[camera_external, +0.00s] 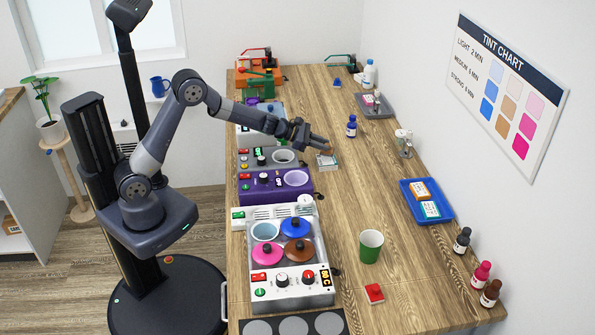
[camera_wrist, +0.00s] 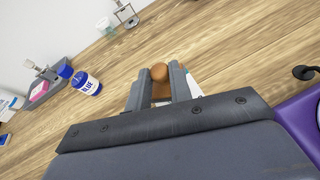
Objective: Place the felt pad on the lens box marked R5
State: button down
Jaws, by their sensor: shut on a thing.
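My gripper (camera_external: 328,148) is shut on a brown, round-ended knob (camera_wrist: 159,72), which looks like the handle of the felt pad. The wrist view shows the knob between the two grey fingers (camera_wrist: 160,84); its underside is hidden. A small pale box (camera_external: 327,162) stands on the table just below the gripper. White and teal parts show beside the fingers in the wrist view (camera_wrist: 193,84). I cannot tell whether the held thing touches the box. An orange-and-white box (camera_external: 421,191) and a teal-and-white box (camera_external: 431,210) lie in the blue tray. No R5 mark is readable.
The blue tray (camera_external: 447,217) lies at the right. A purple machine (camera_external: 262,190) is left of the gripper. A blue bottle (camera_external: 351,127) and grey tray (camera_external: 376,112) stand beyond. A green cup (camera_external: 370,247) and red block (camera_external: 374,293) are nearer. Bare wood separates gripper and tray.

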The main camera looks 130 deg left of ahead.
jog(key=shift+f, duration=1.3)
jog(key=shift+f+b, duration=0.2)
jog(key=shift+b, duration=0.1)
jog(key=c, duration=1.3)
grip_release()
jog(key=shift+r, duration=0.15)
jog(key=shift+r+p, duration=0.15)
jog(key=shift+p, duration=0.15)
jog(key=b+v, duration=0.1)
jog(key=v, duration=1.1)
jog(key=shift+b, duration=0.3)
